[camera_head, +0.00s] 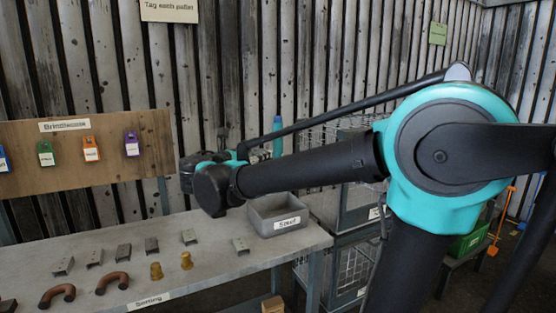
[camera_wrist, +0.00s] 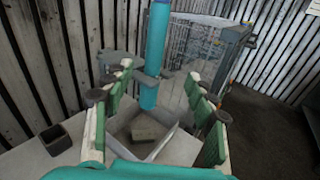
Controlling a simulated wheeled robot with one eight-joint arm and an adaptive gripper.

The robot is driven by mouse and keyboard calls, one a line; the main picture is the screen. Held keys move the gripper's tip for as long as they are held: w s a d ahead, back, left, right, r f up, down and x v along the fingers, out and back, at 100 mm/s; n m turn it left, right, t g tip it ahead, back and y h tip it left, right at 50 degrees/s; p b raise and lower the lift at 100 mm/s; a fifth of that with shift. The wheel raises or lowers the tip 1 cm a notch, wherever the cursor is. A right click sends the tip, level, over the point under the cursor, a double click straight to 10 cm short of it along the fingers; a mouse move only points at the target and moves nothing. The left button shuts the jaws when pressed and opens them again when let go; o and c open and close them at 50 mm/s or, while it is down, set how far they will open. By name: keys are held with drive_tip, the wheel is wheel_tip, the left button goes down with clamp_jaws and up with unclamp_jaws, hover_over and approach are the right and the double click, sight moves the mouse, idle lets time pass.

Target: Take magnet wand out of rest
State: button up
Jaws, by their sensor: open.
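The magnet wand appears to be the upright blue cylinder (camera_wrist: 156,45) in the wrist view. It stands ahead of my gripper (camera_wrist: 159,77), roughly centred between the two fingers. A grey bracket (camera_wrist: 116,58), which looks like its rest, is beside it, and grey parts cross near its lower half. My gripper is open and empty, its green-padded fingers wide to either side of the wand. I cannot tell whether the wand is between the fingertips or just beyond them. In the head view the wand's blue top (camera_head: 277,124) shows behind my arm; the fingers are not clear there.
A grey labelled bin (camera_head: 262,217) sits at the table's right end, below my arm. Several metal brackets, brown U-shaped pieces and brass parts lie on the grey table (camera_head: 210,262). A wooden board (camera_head: 85,150) with coloured tags stands behind. Wire cages (camera_head: 345,215) stand to the right.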

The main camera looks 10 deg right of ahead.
drive_tip(key=shift+n+t, duration=0.4)
drive_tip(key=x, duration=0.3)
drive_tip(key=r+x, duration=0.1)
drive_tip(key=x, duration=0.3)
drive_tip(key=a+r+x, duration=0.1)
drive_tip(key=x, duration=0.3)
drive_tip(key=shift+w+d, duration=0.2)
drive_tip(key=shift+w, duration=0.3)
drive_tip(key=x, duration=0.4)
drive_tip(key=shift+s+d+r, duration=0.1)
drive_tip(key=shift+s+d, duration=0.05)
drive_tip(key=shift+d, duration=0.15)
drive_tip(key=shift+w+d, duration=0.3)
drive_tip(key=shift+w, duration=0.2)
drive_tip(key=shift+c, duration=0.3)
clamp_jaws()
